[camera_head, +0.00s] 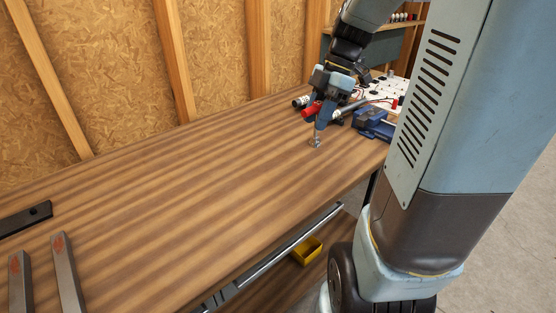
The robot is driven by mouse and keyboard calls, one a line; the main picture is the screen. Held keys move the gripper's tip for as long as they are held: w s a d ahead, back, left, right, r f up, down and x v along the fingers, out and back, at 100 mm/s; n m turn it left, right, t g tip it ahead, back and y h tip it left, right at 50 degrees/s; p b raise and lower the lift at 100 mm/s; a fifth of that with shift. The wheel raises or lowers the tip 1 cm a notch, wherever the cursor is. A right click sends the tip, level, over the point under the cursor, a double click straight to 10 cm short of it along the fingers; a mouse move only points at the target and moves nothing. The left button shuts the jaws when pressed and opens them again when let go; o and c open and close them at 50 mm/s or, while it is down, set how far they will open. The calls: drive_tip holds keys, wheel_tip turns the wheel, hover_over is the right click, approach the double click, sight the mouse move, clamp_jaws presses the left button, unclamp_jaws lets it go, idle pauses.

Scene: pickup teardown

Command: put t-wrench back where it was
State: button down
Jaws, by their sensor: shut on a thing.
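My gripper (319,130) points down over the far right part of the wooden workbench. It is shut on a small silver metal piece (315,143) that shows just below the fingertips, at or close to the bench top. This looks like part of the t-wrench, but it is too small to be sure. The rest of it is hidden by the fingers or too small to make out. I cannot tell whether it touches the bench.
A red cylinder (312,110) and a dark one with a silver end (300,101) lie beside my gripper. A blue vise (373,123) stands to its right. A white pegged board (388,88) is behind. The bench (190,190) is clear at centre; metal bars (67,275) lie at near left.

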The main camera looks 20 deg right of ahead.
drive_tip(key=shift+d, duration=0.4)
drive_tip(key=w+a+f, duration=0.2)
drive_tip(key=w+f, duration=0.2)
drive_tip(key=w+a+f, duration=0.2)
drive_tip(key=w+f, duration=0.2)
drive_tip(key=w+a+f, duration=0.2)
drive_tip(key=w+f, duration=0.2)
drive_tip(key=f, duration=0.1)
drive_tip(key=shift+w, duration=0.4)
drive_tip(key=shift+d, duration=0.1)
drive_tip(key=c, duration=0.8)
unclamp_jaws()
drive_tip(key=shift+o, duration=0.2)
